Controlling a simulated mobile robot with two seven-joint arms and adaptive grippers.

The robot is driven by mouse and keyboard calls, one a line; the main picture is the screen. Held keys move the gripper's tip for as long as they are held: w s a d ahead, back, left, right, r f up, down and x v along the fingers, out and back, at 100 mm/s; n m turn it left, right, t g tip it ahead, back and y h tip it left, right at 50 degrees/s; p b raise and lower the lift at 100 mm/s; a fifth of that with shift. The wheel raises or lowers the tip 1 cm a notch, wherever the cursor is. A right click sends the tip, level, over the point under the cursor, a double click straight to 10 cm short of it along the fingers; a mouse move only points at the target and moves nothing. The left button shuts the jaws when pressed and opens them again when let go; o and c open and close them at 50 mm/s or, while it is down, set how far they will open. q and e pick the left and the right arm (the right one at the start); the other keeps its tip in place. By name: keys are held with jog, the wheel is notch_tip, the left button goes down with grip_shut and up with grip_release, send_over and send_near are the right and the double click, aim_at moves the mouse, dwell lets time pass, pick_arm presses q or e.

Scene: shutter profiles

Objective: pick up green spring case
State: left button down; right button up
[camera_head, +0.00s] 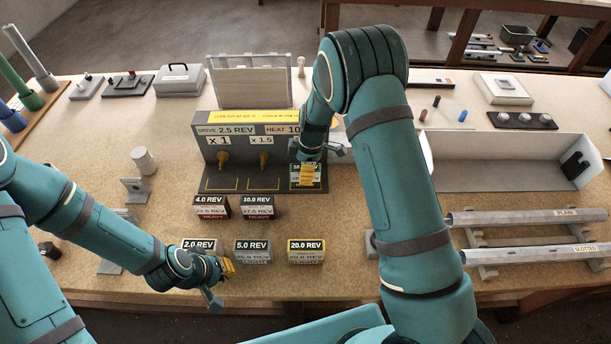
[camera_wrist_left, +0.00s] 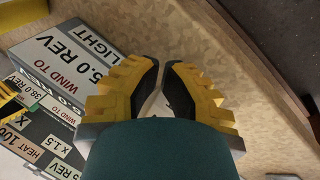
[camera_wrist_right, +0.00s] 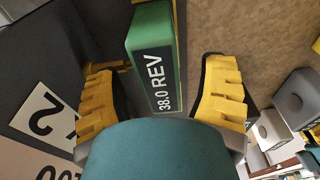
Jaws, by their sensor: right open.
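The green spring case (camera_wrist_right: 141,45), labelled 38.0 REV, stands between the spread fingers of my right gripper (camera_wrist_right: 165,75) in the right wrist view. The fingers are open, with space on the right side of the case. My left gripper (camera_head: 226,268) is low over the table beside the 2.0 REV case (camera_head: 199,244). In the left wrist view its fingers (camera_wrist_left: 161,66) are together and empty.
A grey tray (camera_head: 490,178) and long profiles (camera_head: 530,217) lie to the right.

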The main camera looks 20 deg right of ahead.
jog(key=shift+f, duration=0.1)
jog(key=shift+c, duration=0.2)
grip_shut()
dwell(0.5)
